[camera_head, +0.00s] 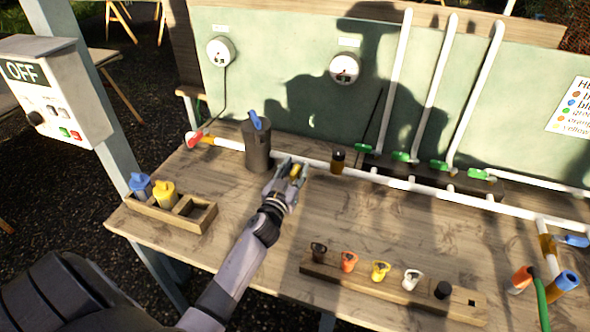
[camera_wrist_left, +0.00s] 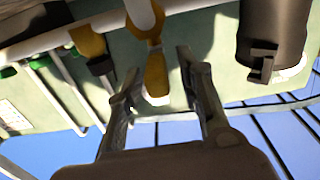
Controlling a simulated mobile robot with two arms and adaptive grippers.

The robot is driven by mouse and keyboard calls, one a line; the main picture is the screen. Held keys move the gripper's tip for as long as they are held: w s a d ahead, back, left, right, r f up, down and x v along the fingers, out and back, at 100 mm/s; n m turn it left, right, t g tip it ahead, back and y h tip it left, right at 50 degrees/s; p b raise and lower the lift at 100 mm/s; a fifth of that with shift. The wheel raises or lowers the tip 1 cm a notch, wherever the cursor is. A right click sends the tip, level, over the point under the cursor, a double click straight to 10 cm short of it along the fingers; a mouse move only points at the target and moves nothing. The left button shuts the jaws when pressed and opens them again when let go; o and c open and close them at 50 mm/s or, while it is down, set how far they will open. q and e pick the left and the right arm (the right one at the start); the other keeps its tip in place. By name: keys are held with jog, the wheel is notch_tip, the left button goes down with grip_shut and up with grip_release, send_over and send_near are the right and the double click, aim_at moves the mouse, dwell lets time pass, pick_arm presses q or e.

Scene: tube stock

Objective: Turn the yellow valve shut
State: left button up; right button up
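The yellow valve handle (camera_wrist_left: 157,72) shows in the left wrist view, below the white pipe fitting and between the fingers of my left gripper (camera_wrist_left: 155,90). The gripper is open, with a gap on both sides of the handle. In the head view my left gripper (camera_head: 290,170) is at the long white pipe (camera_head: 390,182), just right of a dark grey canister (camera_head: 258,150) with a blue top. There the fingers mostly hide the valve, with only a little yellow showing. I cannot tell whether either finger touches it. My right gripper is in neither view.
A small black-and-yellow fitting (camera_head: 337,161) stands right of the gripper. Green valves (camera_head: 400,156) lie further right. A wooden rack of coloured tags (camera_head: 330,271) and a wooden box (camera_head: 203,218) sit nearer. A control box (camera_head: 52,92) reads OFF. The table between them is clear.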

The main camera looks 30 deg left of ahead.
pick_arm(q)
grip_shut()
dwell(0.7)
